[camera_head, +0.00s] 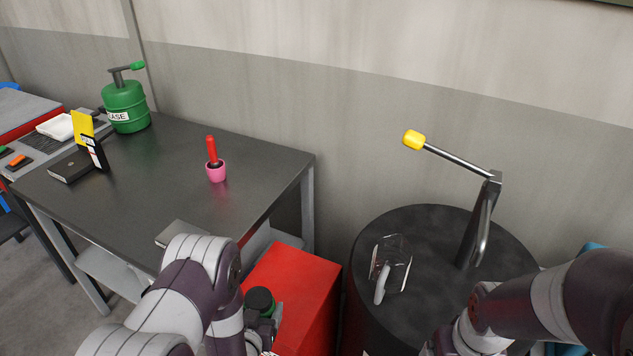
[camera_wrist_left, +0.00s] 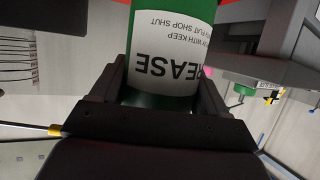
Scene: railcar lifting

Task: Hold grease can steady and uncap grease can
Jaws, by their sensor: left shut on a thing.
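A green grease can (camera_wrist_left: 170,25) with a white label fills the top of the left wrist view, its lettering upside down. My left gripper (camera_wrist_left: 163,88) is shut on the can, one finger on each side. In the head view the can's dark round top (camera_head: 260,299) shows beside my left wrist, in front of the red box; the rest of the can is mostly hidden by my arm. My right arm comes in at the lower right of the head view, but its gripper is out of the picture.
A black drum (camera_head: 430,222) carries a yellow-knobbed lever (camera_head: 415,139) and a clear cup-like thing (camera_head: 392,262). A red box (camera_head: 300,278) stands left of the drum. The dark table (camera_head: 235,160) holds a green grease pump (camera_head: 125,105) and a pink pot (camera_head: 216,172).

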